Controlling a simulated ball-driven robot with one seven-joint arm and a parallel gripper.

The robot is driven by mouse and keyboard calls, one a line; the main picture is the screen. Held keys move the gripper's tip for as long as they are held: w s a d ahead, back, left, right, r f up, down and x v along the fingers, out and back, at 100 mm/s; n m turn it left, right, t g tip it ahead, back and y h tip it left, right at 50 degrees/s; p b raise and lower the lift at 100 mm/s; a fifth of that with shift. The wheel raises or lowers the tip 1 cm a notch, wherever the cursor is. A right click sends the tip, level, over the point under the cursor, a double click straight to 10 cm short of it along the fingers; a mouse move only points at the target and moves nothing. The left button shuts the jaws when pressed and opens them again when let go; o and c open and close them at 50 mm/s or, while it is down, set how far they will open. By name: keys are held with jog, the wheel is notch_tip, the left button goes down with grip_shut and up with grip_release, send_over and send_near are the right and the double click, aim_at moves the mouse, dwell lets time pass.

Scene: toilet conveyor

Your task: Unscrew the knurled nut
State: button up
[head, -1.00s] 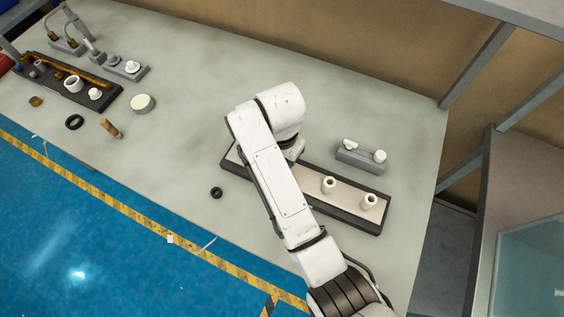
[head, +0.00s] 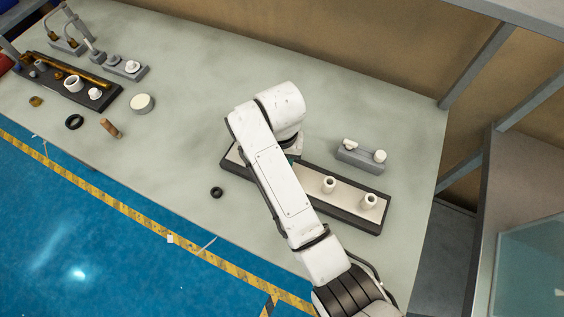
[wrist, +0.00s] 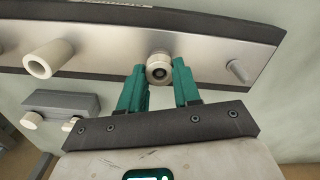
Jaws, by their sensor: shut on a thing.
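The knurled nut (wrist: 158,68) is a small pale round part with a dark centre, seen end-on in the wrist view on the light strip of the long dark-edged base (wrist: 205,55). My gripper (wrist: 159,76) has its two teal fingers on either side of the nut and is shut on it. In the head view the nut is hidden under my arm, and only a bit of teal finger shows beside the wrist. The base (head: 345,222) runs out from under my arm to the right there.
Two white tubes (head: 329,184) (head: 369,201) stand on the base. A grey block with white fittings (head: 361,156) lies behind it. A black ring (head: 216,192) lies to the left. The table's middle is clear.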

jog(key=shift+n, duration=0.9)
jog(key=o, duration=0.8)
jog(key=shift+c, duration=0.2)
jog(key=shift+r, duration=0.15)
jog(key=shift+r, duration=1.4)
jog(key=o, duration=0.5)
jog(key=shift+o, duration=0.2)
